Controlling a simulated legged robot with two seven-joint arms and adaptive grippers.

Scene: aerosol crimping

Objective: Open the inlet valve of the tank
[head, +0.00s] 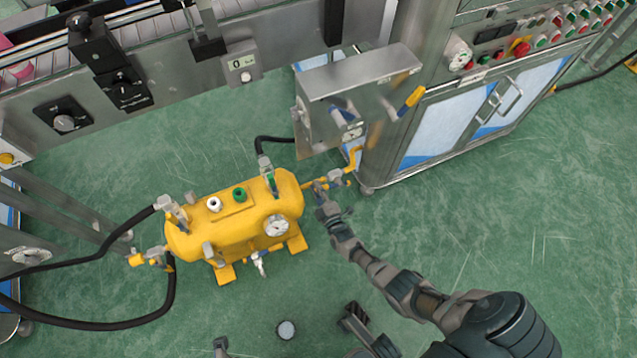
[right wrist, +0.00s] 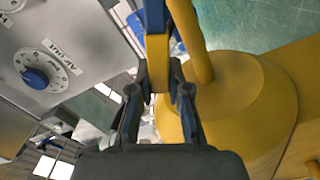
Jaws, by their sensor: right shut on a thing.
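The yellow tank (head: 236,220) lies on its side on the green floor, with a round gauge (head: 277,225) on its front. A grey valve (head: 335,177) sits on the yellow pipe at the tank's right end. My right gripper (head: 323,205) is just below that valve, beside the tank's end. In the right wrist view, my right gripper (right wrist: 160,85) is shut on a narrow yellow and blue piece (right wrist: 157,50), which looks like a valve handle. The yellow tank end (right wrist: 235,95) fills the right of that view. The valve's body is partly hidden.
A metal box (head: 350,100) stands just above the valve; its dial (right wrist: 38,78) shows in the wrist view. A steel cabinet (head: 440,130) is to the right. Black hoses (head: 120,322) run left of the tank. The green floor right of my arm is clear.

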